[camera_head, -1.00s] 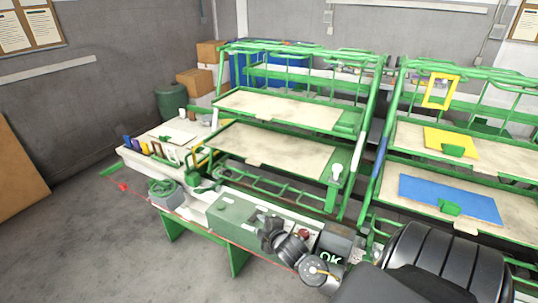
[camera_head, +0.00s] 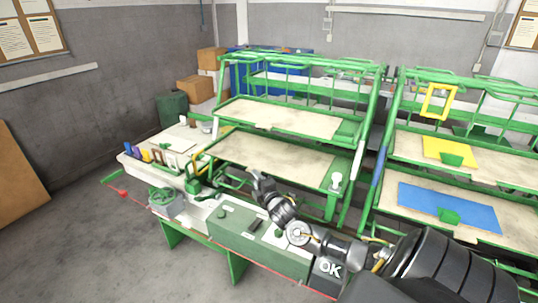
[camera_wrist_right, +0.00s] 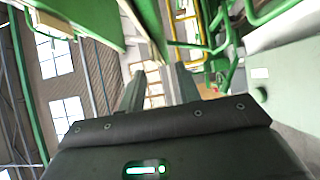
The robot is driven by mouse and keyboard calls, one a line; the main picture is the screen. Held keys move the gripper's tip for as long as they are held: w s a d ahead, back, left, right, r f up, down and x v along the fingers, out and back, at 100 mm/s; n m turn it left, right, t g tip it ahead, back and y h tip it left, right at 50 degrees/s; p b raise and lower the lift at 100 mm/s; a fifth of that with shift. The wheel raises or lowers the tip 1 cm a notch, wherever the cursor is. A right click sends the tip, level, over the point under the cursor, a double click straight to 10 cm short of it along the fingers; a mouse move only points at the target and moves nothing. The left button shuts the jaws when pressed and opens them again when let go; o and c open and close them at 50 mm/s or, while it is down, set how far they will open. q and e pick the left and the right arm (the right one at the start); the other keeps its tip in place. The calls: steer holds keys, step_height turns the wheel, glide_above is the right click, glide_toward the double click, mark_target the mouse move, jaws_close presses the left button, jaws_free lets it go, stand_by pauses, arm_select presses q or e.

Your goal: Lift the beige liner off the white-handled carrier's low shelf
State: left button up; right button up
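The left green carrier (camera_head: 359,160) has a white handle (camera_head: 337,180) at its front right post. A flat beige liner (camera_head: 270,158) lies on its low shelf, and another beige liner (camera_head: 280,117) lies on the shelf above. My right gripper (camera_head: 258,178) is in front of the low shelf's front edge and looks close to it; I cannot tell whether it touches. In the right wrist view its two fingers (camera_wrist_right: 160,88) stand apart with nothing visible between them. My left gripper is not in view.
A green and white bench (camera_head: 235,222) stands in front of the carrier, under my right arm. A second green carrier to the right bears a blue sheet (camera_head: 440,205) and a yellow sheet (camera_head: 450,150). Grey floor is clear at the front left.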

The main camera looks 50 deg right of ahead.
steer(key=p+x, duration=0.2)
steer(key=x, duration=0.3)
steer(key=shift+w+r, duration=0.1)
jaws_close()
